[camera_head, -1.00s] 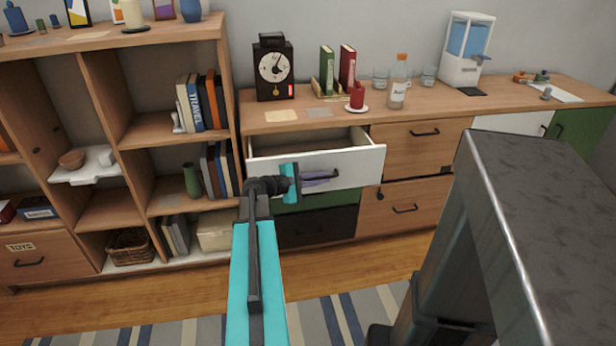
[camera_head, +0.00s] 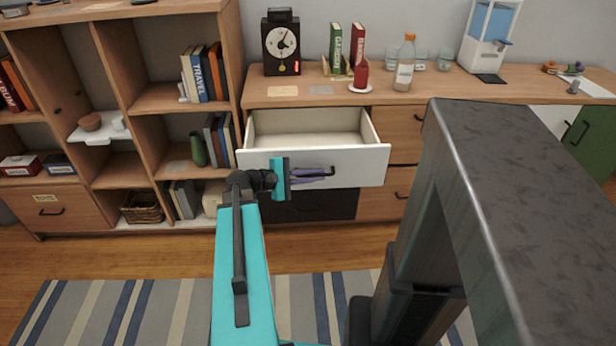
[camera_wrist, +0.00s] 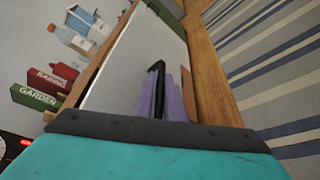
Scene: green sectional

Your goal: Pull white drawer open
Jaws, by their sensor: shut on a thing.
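The white drawer (camera_head: 355,164) stands pulled out of the wooden cabinet in the head view, and its pale inside shows empty where visible. Its dark bar handle (camera_head: 329,172) sits on the middle of the front. My gripper (camera_head: 312,176) is at this handle, its purple-grey fingers closed around it. In the wrist view the fingers (camera_wrist: 173,97) lie on both sides of the dark handle (camera_wrist: 158,92), against the white drawer front (camera_wrist: 128,75).
A black drawer (camera_head: 318,204) lies below the white one. The countertop (camera_head: 430,92) holds a clock (camera_head: 281,45), books, a red candle and a bottle (camera_head: 404,65). An open shelf (camera_head: 167,98) stands at left. Striped rug (camera_head: 170,300) and bare floor lie in front.

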